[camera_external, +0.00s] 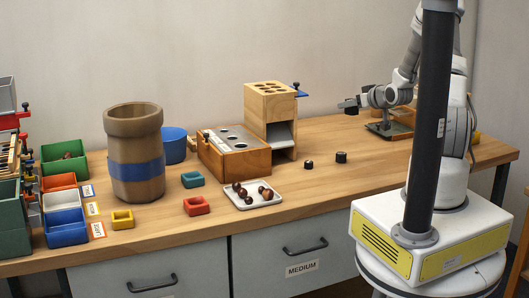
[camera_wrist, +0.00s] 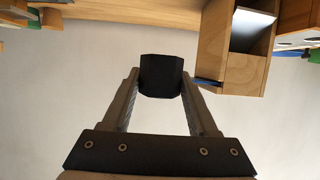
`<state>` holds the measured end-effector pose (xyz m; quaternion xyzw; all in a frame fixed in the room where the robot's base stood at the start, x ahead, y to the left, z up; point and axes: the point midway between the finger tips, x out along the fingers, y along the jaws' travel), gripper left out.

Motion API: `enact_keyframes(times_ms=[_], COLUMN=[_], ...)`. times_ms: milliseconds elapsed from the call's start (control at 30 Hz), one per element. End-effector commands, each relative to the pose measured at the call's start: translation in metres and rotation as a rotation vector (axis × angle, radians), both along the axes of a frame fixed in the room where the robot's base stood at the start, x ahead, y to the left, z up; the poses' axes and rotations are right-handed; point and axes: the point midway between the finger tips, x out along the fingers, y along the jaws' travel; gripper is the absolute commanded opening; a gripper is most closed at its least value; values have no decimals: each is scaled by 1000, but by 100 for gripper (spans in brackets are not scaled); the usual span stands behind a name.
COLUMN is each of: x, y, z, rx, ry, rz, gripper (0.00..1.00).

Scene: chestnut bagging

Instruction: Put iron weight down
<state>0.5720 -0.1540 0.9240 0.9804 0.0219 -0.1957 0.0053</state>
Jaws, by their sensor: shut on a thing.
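My gripper (camera_external: 350,104) is held out to the left above the back right part of the table, well clear of the tabletop. In the wrist view, the fingers of my gripper (camera_wrist: 161,84) are shut on a dark iron weight (camera_wrist: 161,74), a short black block between the fingertips. Two small black weights stand on the table, one (camera_external: 309,164) to the left of the other (camera_external: 341,157), in front of the wooden tower.
The wooden tower (camera_external: 268,103) with a blue lever stands left of my gripper; a wooden box (camera_external: 250,160) adjoins it. A white tray (camera_external: 238,203) holds chestnuts. A green-grey stand (camera_external: 385,130) sits below my arm. The table right of the two weights is clear.

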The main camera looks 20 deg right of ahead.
Motion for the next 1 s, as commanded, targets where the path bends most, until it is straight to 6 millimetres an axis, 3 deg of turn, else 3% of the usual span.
enact_keyframes(times_ms=[33, 300, 500, 633, 733, 1000], x=[-1, -27, -48, -54, -48, -1], y=[-23, -122, -168, -180, -177, -143], z=[-9, -33, -44, -48, -56, -92], rx=[-2, -1, 0, 0, 2, 2], ry=[-5, -3, -3, -3, -3, -3], rz=[-9, -23, -40, -43, -42, -40], gripper=[0, 0, 0, 0, 0, 0])
